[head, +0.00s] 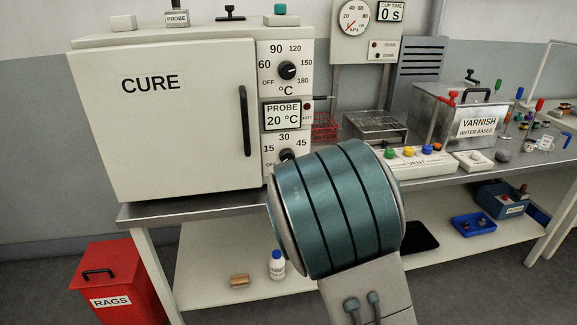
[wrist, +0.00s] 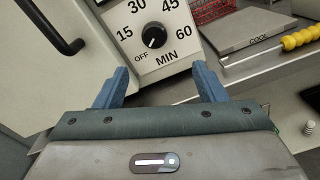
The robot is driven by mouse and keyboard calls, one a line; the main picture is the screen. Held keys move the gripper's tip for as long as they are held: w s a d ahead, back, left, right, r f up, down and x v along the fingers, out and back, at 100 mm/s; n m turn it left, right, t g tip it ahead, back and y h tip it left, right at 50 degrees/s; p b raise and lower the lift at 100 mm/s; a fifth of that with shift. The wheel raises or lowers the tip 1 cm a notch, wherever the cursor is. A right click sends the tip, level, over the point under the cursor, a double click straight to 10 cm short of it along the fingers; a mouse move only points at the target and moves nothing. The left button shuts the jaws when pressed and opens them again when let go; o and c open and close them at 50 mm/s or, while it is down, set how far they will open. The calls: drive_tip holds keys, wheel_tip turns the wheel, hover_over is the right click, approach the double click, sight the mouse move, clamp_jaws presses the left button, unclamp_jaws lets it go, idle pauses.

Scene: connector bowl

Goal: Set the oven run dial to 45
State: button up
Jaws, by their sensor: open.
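The run dial (wrist: 154,36) is a black round knob on the white oven panel, in the wrist view. Its scale reads OFF, 15, 30, 45, 60, with MIN below. Its white mark appears to point down-left toward OFF. In the head view the run dial (head: 288,156) shows just above my arm, which hides its lower part and the 60. The oven (head: 165,120) is a white box labelled CURE. My gripper (wrist: 160,76) is open and empty, its two blue fingers apart, below the knob in the picture and not touching it. The head view hides its fingers behind my arm.
A second knob (head: 288,70), for °C, sits above the probe display (head: 283,116) reading 20 °C. The oven door handle (head: 245,121) stands out left of the panel. A button box (head: 414,160) and the varnish tank (head: 458,115) stand to the right on the bench.

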sight(288, 158)
drive_tip(key=shift+n, duration=0.5)
drive_tip(key=x, duration=0.9)
drive_tip(key=p+x, duration=0.1)
drive_tip(key=x, duration=0.4)
drive_tip(key=shift+s+a+r, duration=0.1)
drive_tip(key=shift+a+r, duration=0.2)
drive_tip(key=shift+a, duration=0.05)
drive_tip(key=c, duration=1)
